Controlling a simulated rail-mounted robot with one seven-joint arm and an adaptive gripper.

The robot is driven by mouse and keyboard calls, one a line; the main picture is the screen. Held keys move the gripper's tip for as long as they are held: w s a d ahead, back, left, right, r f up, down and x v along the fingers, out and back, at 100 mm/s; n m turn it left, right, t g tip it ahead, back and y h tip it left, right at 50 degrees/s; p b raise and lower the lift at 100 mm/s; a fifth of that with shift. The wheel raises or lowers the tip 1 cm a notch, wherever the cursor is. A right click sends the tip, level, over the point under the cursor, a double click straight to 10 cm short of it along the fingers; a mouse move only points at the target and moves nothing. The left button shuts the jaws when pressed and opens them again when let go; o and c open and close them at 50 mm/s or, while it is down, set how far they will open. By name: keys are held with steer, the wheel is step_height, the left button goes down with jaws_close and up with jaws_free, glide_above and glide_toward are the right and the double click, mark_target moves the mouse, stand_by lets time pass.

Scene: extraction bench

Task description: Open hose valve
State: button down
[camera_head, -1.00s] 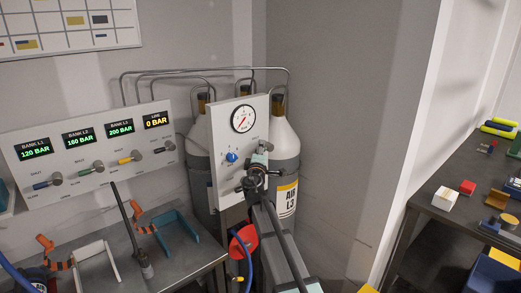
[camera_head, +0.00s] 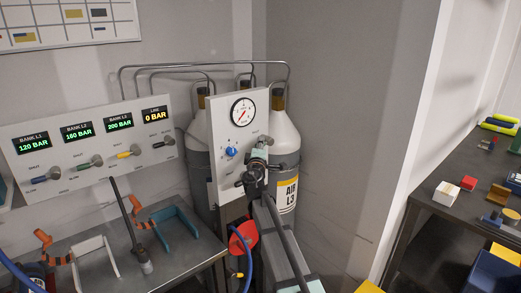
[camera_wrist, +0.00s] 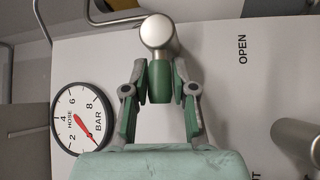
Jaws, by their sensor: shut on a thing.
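The upright white hose panel (camera_head: 224,186) carries a round gauge (camera_head: 242,112) with a red needle, a blue knob (camera_head: 231,151) and the hose valve. My gripper (camera_head: 258,158) is at the right side of this panel and mostly hides the valve. In the wrist view, the valve handle has a round metal end (camera_wrist: 160,34) and a green sleeve (camera_wrist: 160,82). My gripper (camera_wrist: 160,92) is shut on the green sleeve, one finger on each side. The word OPEN is printed to the right, beside the handle. The gauge (camera_wrist: 77,118) marked HOSE BAR shows at left.
Gas cylinders (camera_head: 285,140) stand behind the panel. A wider panel (camera_head: 95,150) at left has bank displays and levers; its line display reads 0 BAR. A blue hose (camera_head: 247,262) hangs below. Tools lie on the metal bench (camera_head: 185,260). Another bench is at right.

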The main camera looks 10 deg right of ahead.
steer(key=shift+f+n+t+b, duration=0.55)
steer(key=shift+f+b, duration=0.2)
steer(key=shift+b, duration=3.2)
steer(key=n+b, duration=0.1)
steer(key=b, duration=0.4)
steer(key=shift+f+t, duration=0.15)
steer(key=shift+t, duration=0.2)
steer(key=n+t+b, duration=0.1)
steer(key=b, duration=0.8)
steer(key=f+n+t+y+b, duration=0.1)
steer(key=n+b, duration=0.1)
steer(key=b, duration=0.7)
steer(key=n+t+y+b, duration=0.1)
steer(key=b, duration=0.7)
steer(key=shift+w+d+f+n+b, duration=0.25)
steer(key=shift+d+n+b, duration=0.1)
steer(key=shift+b, duration=0.05)
steer(key=n+y+b, duration=0.1)
steer(key=b, duration=0.5)
steer(key=n+t+y+b, duration=0.1)
steer(key=b, duration=0.4)
steer(key=shift+w+d+f+b, duration=0.15)
steer(key=shift+f+b, duration=0.05)
steer(key=shift+b, duration=0.15)
steer(key=n+b, duration=0.1)
steer(key=b, duration=0.3)
steer(key=shift+y, duration=0.3)
steer(key=shift+d+r+n+t+y+b, duration=0.1)
steer(key=shift+r+n+t+y+b, duration=0.25)
steer(key=shift+b, duration=1.2)
